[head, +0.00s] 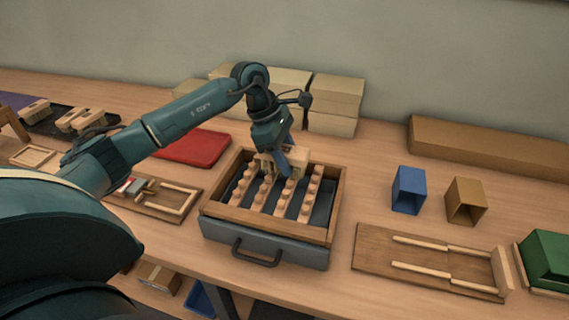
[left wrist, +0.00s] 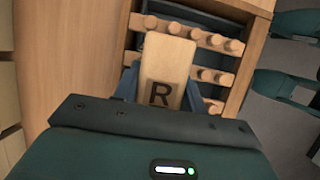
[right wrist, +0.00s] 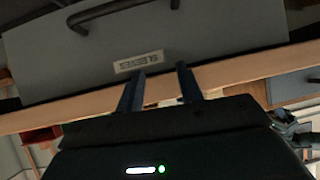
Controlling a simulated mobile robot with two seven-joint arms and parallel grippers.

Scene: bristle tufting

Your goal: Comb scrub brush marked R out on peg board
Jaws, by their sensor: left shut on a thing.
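The scrub brush marked R (left wrist: 168,62) is a pale wooden block with a dark letter R, seen close in the left wrist view. My left gripper (head: 285,165) is shut on it, over the back part of the peg board. The peg board (head: 336,200) is a wooden frame with rows of round wooden pegs over a dark tray, on a grey drawer box. In the head view the brush (head: 268,158) is partly hidden by the gripper. Whether its bristles touch the pegs is hidden. My right gripper (right wrist: 160,88) is open and empty, in front of a grey drawer labelled SLEEVES.
A red tray (head: 195,148) lies behind the peg board to the left. Blue (head: 408,190) and brown (head: 466,201) bins stand to the right, behind a wooden jig board (head: 375,252). Pale boxes (head: 337,95) stack at the back. More brushes (head: 82,119) lie far left.

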